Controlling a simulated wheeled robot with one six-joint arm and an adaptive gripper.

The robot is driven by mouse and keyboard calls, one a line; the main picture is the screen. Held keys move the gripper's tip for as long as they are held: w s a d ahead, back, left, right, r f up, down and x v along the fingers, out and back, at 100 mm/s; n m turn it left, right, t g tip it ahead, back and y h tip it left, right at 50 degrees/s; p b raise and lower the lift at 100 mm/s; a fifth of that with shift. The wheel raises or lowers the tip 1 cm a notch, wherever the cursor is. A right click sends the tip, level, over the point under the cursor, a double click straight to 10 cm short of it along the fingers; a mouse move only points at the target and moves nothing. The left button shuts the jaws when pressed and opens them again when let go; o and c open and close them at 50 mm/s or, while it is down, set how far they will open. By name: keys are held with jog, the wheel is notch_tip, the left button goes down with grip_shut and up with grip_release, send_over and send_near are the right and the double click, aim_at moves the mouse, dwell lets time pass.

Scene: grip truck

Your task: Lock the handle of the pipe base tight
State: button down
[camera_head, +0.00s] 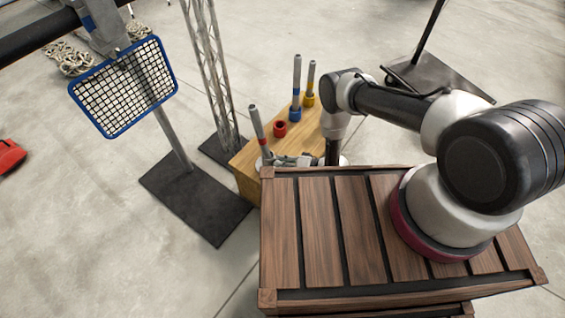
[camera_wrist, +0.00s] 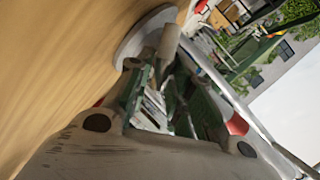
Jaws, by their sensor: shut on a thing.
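A grey pipe with a red band (camera_head: 258,128) stands, leaning slightly, at the left front of the wooden block table. My gripper (camera_head: 275,161) reaches in low at its foot from the right and partly hides the base there. In the wrist view, a round grey base plate (camera_wrist: 134,38) lies against the wooden surface. A short grey cylinder (camera_wrist: 169,42), seemingly the base's handle, sits at my fingertips. My gripper (camera_wrist: 165,88) is shut on it. The fingers hide much of the contact, so how far the handle is turned cannot be told.
The wooden block table (camera_head: 245,183) also holds an empty red base (camera_head: 280,129), a pipe in a blue base (camera_head: 295,95) and a pipe in a yellow base (camera_head: 310,85). A lattice truss (camera_head: 207,70) and a blue-framed mesh panel (camera_head: 125,86) stand left.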

jog(key=shift+w+d+f+m+g+y, duration=0.15)
jog(key=shift+f+m+g+y, duration=0.15)
jog(key=shift+m, duration=0.4)
jog(key=shift+w+d+f+m+g+y, duration=0.1)
jog(key=shift+f+m+g+y, duration=0.1)
jog(key=shift+m+y, duration=0.35)
jog(key=shift+m, duration=0.25)
jog(key=c, duration=1.3)
grip_release()
jog(key=shift+c, duration=0.2)
jog(key=v, duration=1.2)
jog(key=shift+s, duration=0.1)
